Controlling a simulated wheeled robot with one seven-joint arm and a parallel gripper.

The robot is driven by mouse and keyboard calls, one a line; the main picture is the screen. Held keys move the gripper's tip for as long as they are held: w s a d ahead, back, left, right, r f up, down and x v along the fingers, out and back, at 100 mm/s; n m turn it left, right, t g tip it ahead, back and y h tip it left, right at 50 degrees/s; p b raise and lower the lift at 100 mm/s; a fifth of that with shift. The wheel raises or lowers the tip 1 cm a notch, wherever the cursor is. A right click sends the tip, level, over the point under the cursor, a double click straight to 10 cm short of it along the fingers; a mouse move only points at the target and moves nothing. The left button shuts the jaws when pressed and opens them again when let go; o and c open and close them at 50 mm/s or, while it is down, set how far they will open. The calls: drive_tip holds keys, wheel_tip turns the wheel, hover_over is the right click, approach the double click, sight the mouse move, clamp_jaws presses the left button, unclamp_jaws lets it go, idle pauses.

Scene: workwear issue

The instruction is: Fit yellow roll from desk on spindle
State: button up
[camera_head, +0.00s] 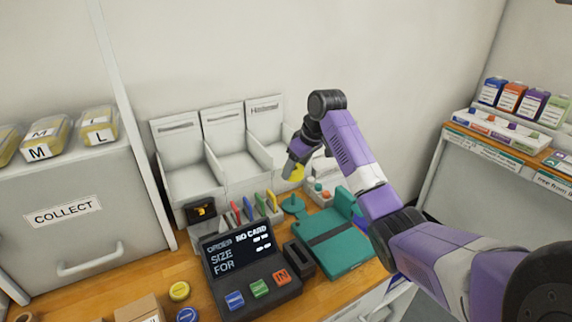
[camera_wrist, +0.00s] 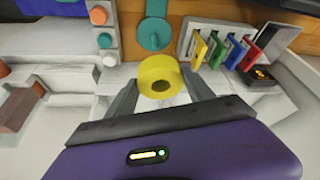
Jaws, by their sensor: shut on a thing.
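My gripper (camera_head: 293,163) is shut on the yellow roll (camera_head: 295,173), above the back of the desk. In the wrist view the yellow roll (camera_wrist: 158,70) sits between the fingertips of my gripper (camera_wrist: 162,88), with its dark centre hole showing. A teal round piece with a short upright part, seemingly the spindle (camera_head: 293,203), stands on the desk below the roll. In the wrist view the teal piece (camera_wrist: 155,32) lies just beyond the roll, apart from it in the picture. The height gap between them is hard to judge.
An order terminal (camera_head: 250,262) stands in front, with coloured cards (camera_head: 257,205) in a rack behind it. A teal folder-like device (camera_head: 335,238) lies right of the terminal. White bins (camera_head: 230,160) stand behind. A yellow disc (camera_head: 180,291) and a blue disc (camera_head: 187,315) lie front left.

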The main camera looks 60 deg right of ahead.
drive_tip(key=shift+f+b, duration=2.45)
drive_tip(key=shift+f, duration=0.4)
drive_tip(key=shift+s+p, duration=0.1)
drive_tip(key=shift+p, duration=0.6)
drive_tip(key=shift+f+b, duration=1.05)
drive_tip(key=shift+f, duration=1.75)
idle(0.6)
drive_tip(key=o, duration=1.5)
